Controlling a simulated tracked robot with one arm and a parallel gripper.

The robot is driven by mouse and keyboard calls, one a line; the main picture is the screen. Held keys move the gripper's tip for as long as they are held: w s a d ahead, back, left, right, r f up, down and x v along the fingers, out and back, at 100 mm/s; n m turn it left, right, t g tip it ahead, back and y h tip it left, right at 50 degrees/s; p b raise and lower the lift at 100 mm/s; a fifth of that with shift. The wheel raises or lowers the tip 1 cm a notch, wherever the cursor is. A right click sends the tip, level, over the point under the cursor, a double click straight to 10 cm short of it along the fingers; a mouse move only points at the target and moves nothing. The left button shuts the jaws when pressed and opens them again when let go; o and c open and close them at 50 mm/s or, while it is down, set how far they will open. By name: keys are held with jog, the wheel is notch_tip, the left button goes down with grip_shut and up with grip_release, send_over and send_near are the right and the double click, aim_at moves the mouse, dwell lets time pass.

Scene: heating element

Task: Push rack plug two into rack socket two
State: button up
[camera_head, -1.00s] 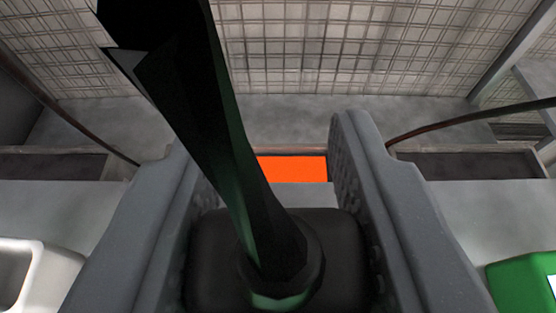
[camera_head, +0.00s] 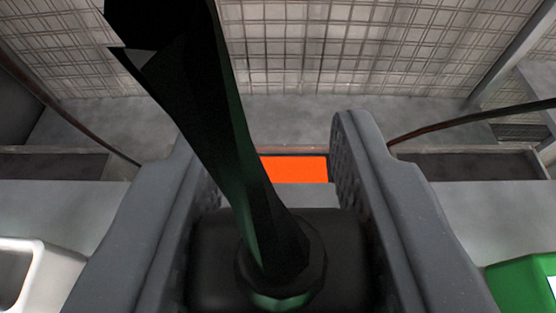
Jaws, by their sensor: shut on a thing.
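My gripper (camera_head: 270,190) has its two grey fingers on either side of a black plug (camera_head: 330,260) at the bottom centre, and is shut on it. A thick dark cable (camera_head: 215,130) with a green sheen rises from the plug's back to the upper left and covers part of the view. An orange patch (camera_head: 296,169) shows between the fingertips, beyond the plug. I cannot tell whether it belongs to the rack. No socket can be made out. The plug's front face is hidden.
A white object (camera_head: 40,270) is at the lower left and a green box (camera_head: 525,278) at the lower right. Thin cables (camera_head: 470,119) run at both sides. A grey floor (camera_head: 290,115) and a gridded wall (camera_head: 330,45) lie beyond.

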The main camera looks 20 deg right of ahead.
aim_at(279, 241)
jog(key=shift+f+b, duration=1.1)
jog(key=shift+f, duration=1)
jog(key=o, duration=1)
jog(key=shift+o, duration=0.2)
jog(key=shift+s, duration=0.1)
jog(key=b+v, duration=0.1)
jog(key=v, duration=1.2)
jog(key=shift+s+a+b, duration=0.25)
jog(key=shift+b, duration=0.15)
jog(key=shift+r, duration=0.1)
jog(key=s+a+r+n+t+y+b, duration=0.1)
jog(key=s+a+r+y+b, duration=0.1)
jog(key=s+a+r, duration=0.3)
jog(key=s+a+r+n+t+y+b, duration=0.1)
jog(key=s+a+r, duration=0.5)
jog(key=a+r, duration=0.6)
notch_tip(279, 241, up, 3)
jog(key=shift+f+n+y+b, duration=0.1)
jog(key=shift+n+y+b, duration=0.3)
jog(key=shift+n+b, duration=0.25)
